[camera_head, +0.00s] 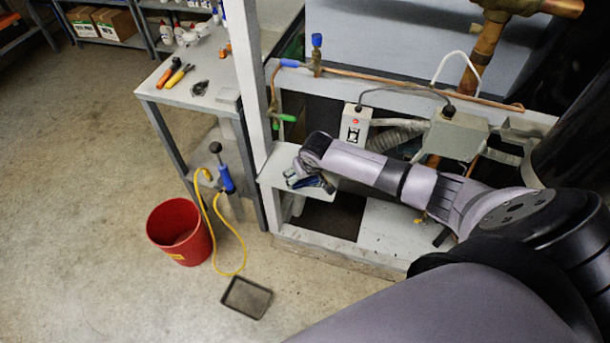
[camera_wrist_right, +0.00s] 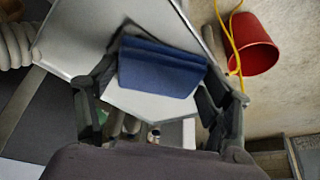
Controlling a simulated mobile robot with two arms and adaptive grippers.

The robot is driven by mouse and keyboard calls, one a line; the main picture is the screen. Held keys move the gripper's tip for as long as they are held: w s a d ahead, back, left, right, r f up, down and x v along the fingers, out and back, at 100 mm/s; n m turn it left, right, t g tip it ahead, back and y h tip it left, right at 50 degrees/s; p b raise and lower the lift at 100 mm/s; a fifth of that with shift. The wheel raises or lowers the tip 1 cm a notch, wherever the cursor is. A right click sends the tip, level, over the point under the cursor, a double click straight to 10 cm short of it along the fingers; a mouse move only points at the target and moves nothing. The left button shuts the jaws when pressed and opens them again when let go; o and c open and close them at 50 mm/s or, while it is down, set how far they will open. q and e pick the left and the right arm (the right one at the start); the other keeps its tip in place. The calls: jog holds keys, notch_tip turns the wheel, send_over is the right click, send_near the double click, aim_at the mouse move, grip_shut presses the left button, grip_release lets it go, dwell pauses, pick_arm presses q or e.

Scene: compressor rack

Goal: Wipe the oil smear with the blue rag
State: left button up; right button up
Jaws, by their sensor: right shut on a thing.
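The blue rag (camera_wrist_right: 162,68) is a folded, thick strip between the two fingers of my right gripper (camera_wrist_right: 164,80) in the right wrist view. My right gripper (camera_head: 310,181) is shut on it and is over a pale grey shelf (camera_head: 272,174) of the rack in the head view. In that view the gripper and wrist mostly hide the rag. I cannot tell whether the rag touches the shelf. No oil smear shows clearly on the visible shelf; the gripper and rag cover part of it. My left gripper is not in view.
A grey upright post (camera_head: 247,85) stands just left of the gripper. A red bucket (camera_head: 181,232), a yellow hose (camera_head: 222,240) and a dark tray (camera_head: 246,298) are on the floor. Copper pipes run behind.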

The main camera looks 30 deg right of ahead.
jog(key=shift+w+d+f+b, duration=0.1)
jog(key=shift+w+d+b, duration=0.2)
jog(key=shift+w+d, duration=1.15)
jog(key=shift+d, duration=0.15)
jog(key=shift+w+d+b, duration=0.9)
jog(key=shift+w+d, duration=0.05)
jog(key=shift+d, duration=0.4)
